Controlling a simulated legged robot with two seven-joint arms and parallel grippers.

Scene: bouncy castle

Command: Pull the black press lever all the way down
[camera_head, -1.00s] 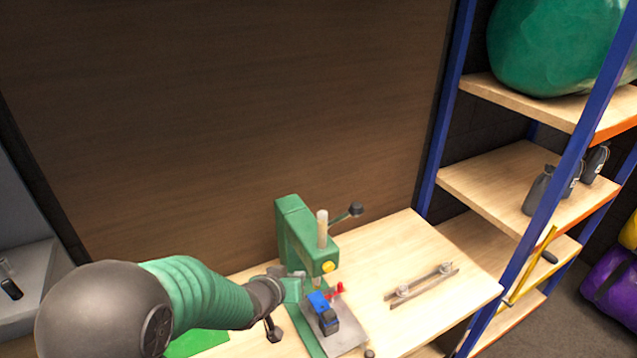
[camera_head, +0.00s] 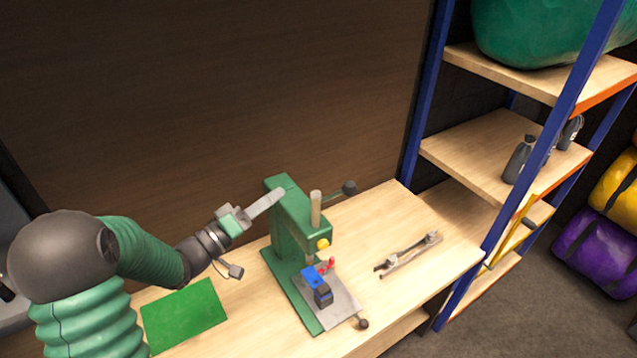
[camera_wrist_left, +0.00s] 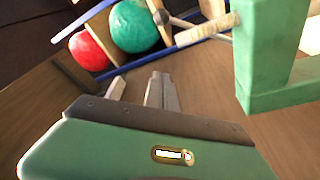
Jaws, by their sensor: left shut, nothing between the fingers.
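The green press (camera_head: 297,222) stands on the wooden workbench. Its black lever knob (camera_head: 349,187) sticks out to the upper right on a thin rod, at the height of the press head. The knob also shows in the left wrist view (camera_wrist_left: 161,17), near the top. My left gripper (camera_head: 278,194) is shut and empty, at the upper left of the press head, on the side away from the knob. I cannot tell whether its tips touch the press. My right gripper is not in view.
A blue and black piece (camera_head: 315,277) with a red clamp (camera_head: 327,265) sits on the press's metal plate (camera_head: 335,302). A metal bar with bolts (camera_head: 408,253) lies to the right, a green mat (camera_head: 184,316) to the left. A blue-framed shelf (camera_head: 500,155) stands at the right.

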